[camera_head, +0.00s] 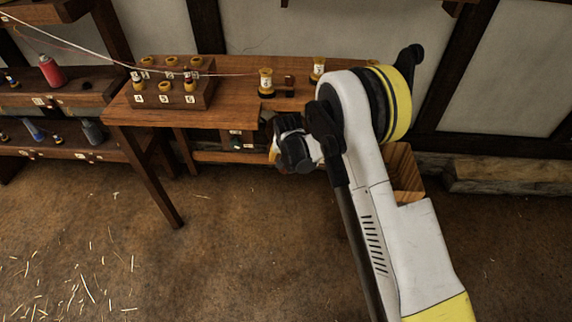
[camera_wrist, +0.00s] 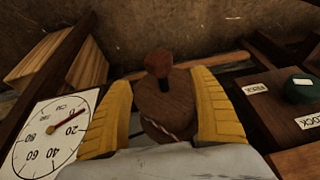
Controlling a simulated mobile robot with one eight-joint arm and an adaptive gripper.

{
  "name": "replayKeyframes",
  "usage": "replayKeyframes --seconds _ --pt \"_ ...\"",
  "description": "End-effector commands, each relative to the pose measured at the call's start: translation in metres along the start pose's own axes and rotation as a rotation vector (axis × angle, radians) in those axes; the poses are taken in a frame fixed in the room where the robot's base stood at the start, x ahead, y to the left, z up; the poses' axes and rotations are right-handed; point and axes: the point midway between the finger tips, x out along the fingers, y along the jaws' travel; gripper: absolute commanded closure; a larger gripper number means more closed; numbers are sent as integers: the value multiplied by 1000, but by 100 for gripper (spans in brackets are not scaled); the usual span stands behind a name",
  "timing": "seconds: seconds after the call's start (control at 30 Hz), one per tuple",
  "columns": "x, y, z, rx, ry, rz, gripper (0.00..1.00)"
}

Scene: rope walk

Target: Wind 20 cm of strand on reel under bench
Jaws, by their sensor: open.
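In the wrist view a round brown wooden reel (camera_wrist: 154,104) with an upright knobbed handle (camera_wrist: 158,64) stands between the yellow fingers of my gripper (camera_wrist: 162,82). The fingers are open, one on each side. A pale strand (camera_wrist: 160,130) shows at its near edge. A white dial marked CM (camera_wrist: 50,145) is at left, its red needle near the 0 end. A dark green knob (camera_wrist: 300,90) at right sits between FREE and LOCK labels. In the head view my gripper (camera_head: 277,154) is under the edge of the wooden bench (camera_head: 225,112); the reel is hidden there.
A numbered block (camera_head: 175,97) with several bobbins stands on the bench. Two yellowish spools (camera_head: 265,82) stand further right. Thin strands (camera_head: 100,56) run in from upper left. Shelves (camera_head: 70,98) are at left. A wooden box (camera_head: 404,172) is behind my arm. The front floor is open.

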Motion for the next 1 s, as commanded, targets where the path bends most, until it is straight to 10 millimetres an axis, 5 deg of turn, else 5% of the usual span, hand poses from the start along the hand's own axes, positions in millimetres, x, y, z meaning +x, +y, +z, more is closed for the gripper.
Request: replayKeyframes --seconds 0.5,1.0 --pt "92 1 1 0 2 4 28" --pt "106 1 0 -1 1 4 33"
